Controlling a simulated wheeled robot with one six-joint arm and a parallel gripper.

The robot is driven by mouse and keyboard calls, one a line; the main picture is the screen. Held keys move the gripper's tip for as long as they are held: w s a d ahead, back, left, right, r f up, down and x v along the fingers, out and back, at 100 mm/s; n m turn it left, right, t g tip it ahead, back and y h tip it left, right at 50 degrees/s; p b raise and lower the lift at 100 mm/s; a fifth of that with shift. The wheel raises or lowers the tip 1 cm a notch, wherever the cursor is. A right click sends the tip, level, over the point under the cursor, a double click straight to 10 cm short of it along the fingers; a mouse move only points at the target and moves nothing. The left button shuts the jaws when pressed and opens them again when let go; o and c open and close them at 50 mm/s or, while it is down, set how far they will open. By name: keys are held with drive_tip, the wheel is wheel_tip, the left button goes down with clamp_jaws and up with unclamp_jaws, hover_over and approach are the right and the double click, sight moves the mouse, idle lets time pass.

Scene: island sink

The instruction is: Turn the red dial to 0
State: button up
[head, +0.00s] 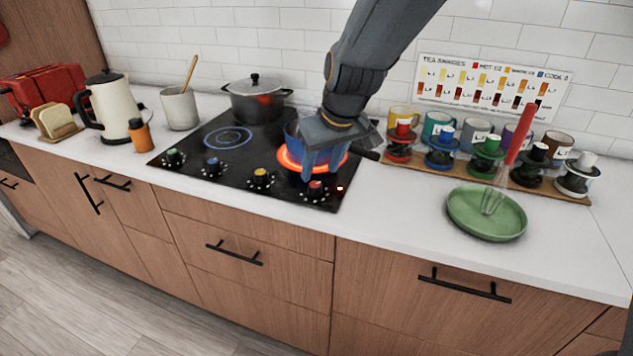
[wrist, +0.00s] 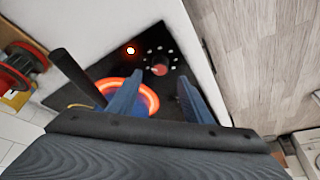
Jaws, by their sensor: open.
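The red dial (head: 316,187) is the rightmost knob on the front edge of the black cooktop, ringed by white marks. In the wrist view the red dial (wrist: 160,69) shows between and just beyond my fingertips. My gripper (head: 322,172) points down above the cooktop's front right, just behind the dial. In the wrist view my gripper (wrist: 159,80) is open, with nothing between its blue fingers. I see no contact with the dial. Its exact setting is too small to read. A red light (head: 340,188) glows beside it.
Yellow (head: 261,176), blue (head: 212,165) and green (head: 173,156) dials stand to the left. A green plate (head: 470,220) lies right.

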sight(315, 185)
drive_tip(key=shift+p+x, duration=0.35)
drive_tip(key=shift+x, duration=2.65)
drive_tip(key=shift+c, duration=0.5)
drive_tip(key=c, duration=1)
drive_tip(key=shift+o, duration=0.2)
drive_tip(key=n+b, duration=0.1)
drive_tip(key=b, duration=0.2)
drive_tip(key=shift+w+d+f, duration=0.1)
drive_tip(key=shift+f, duration=0.15)
drive_tip(key=n+b, duration=0.2)
drive_tip(key=b, duration=0.3)
drive_tip(key=shift+w+g+y, duration=0.1)
drive_tip(key=shift+g+y, duration=0.3)
drive_tip(key=n+g+b, duration=0.1)
drive_tip(key=n+b, duration=0.2)
drive_tip(key=b, duration=0.2)
drive_tip(key=shift+d+y, duration=0.1)
drive_tip(key=shift+y, duration=0.3)
drive_tip(key=shift+r+n+g+b, duration=0.15)
drive_tip(key=shift+n+g+b, duration=0.15)
drive_tip(key=shift+n+b, duration=0.55)
drive_tip(key=shift+n, duration=0.25)
